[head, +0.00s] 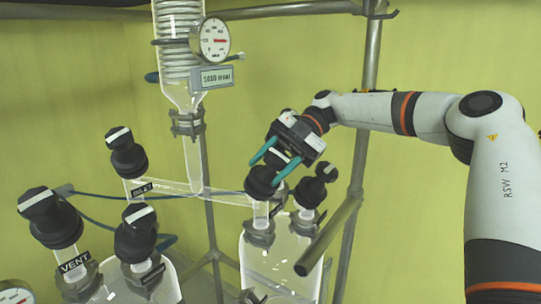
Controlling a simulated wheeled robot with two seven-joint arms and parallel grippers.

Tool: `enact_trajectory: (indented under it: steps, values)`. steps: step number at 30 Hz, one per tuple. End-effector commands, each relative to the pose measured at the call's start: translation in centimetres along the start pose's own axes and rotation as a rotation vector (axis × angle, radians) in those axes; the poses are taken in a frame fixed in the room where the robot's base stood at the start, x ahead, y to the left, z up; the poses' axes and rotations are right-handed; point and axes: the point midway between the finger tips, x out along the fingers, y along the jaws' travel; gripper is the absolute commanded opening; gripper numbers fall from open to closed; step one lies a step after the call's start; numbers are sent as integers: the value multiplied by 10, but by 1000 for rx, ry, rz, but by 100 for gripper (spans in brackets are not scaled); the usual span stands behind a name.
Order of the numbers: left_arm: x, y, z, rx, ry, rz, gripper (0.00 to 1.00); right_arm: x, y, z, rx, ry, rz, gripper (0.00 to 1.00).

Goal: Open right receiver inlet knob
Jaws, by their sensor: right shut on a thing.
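My right gripper (264,173) comes in from the right, its teal fingers pointing down at either side of a black knob. It is shut on this right receiver inlet knob (261,182), which tops a glass neck of the right receiver (270,258). The fingers and gripper body hide part of the knob's top. A dark label on the neck below is too small and angled to read. A second black knob (308,190) stands just to the right on the same vessel. My left gripper is not in view.
At the left, black knobs with white stripes stand on a left vessel, including the VENT knob (50,218) and the INLET knob (125,155). A glass condenser (182,50) with a round gauge (214,38) hangs behind. Metal frame poles (371,60) stand behind my arm.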

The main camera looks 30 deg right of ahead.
Motion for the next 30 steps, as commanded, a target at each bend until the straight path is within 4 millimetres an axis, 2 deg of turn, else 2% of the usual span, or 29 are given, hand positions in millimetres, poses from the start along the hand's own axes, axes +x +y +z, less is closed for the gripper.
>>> enact_trajectory:
  steps: [1, 18, 30]
  values:
    - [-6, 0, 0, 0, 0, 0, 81, 0, -1, 0, -18, 3, 46, 22]
    - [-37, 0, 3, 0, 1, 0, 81, -2, 6, -1, -286, 1, 517, 22]
    - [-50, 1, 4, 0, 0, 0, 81, -3, 11, -4, -460, -3, 815, 22]
